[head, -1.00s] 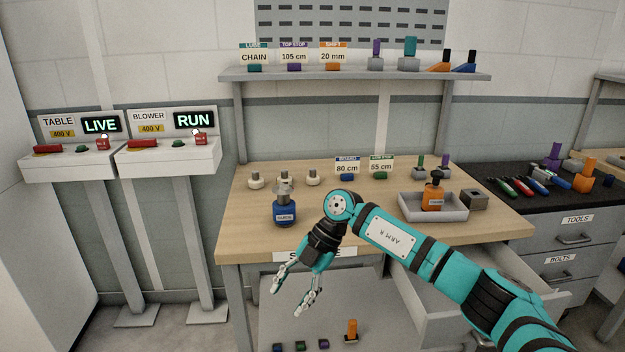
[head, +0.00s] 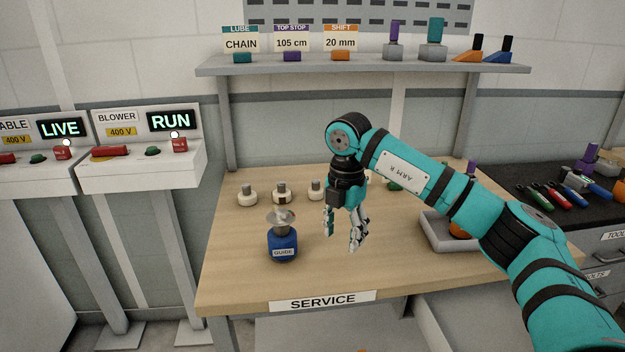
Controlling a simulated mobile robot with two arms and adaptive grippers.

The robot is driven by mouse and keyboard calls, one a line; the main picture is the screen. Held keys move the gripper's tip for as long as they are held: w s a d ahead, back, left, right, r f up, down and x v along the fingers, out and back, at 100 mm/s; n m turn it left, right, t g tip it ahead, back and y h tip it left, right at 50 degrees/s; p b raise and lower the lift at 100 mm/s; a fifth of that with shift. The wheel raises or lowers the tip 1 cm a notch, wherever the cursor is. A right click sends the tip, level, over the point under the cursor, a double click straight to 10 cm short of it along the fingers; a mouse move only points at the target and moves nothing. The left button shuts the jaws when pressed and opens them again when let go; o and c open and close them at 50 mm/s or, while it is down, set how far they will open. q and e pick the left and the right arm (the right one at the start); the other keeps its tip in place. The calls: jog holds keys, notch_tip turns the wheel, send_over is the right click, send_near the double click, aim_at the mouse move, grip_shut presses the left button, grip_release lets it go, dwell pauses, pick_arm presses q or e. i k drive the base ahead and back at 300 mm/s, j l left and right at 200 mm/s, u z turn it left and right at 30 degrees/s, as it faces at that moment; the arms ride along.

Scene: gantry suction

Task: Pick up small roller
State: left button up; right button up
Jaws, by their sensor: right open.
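Three small white pieces with grey stems stand in a row on the wooden service table: a left one (head: 247,197), a middle one (head: 282,195) with a dark mark, and a right one (head: 316,190). They look like small rollers, but no label on them can be read. My right gripper (head: 343,238) hangs fingers down over the table, open and empty, to the right of and nearer than the right white piece. It touches none of them. My left gripper is out of view.
A blue pot labelled GUIDE (head: 283,243) with a grey top stands left of my right gripper. A grey tray (head: 436,228) is partly hidden behind my right arm. A shelf (head: 370,66) with signs runs above the table. The front left of the table (head: 235,275) is clear.

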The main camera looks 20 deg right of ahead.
aim_at(315, 193)
jog(key=i+l, duration=0.15)
jog(key=i, duration=0.25)
jog(key=i+l, duration=0.15)
jog(key=i, duration=0.2)
jog(key=i+l, duration=0.15)
jog(key=i, duration=0.25)
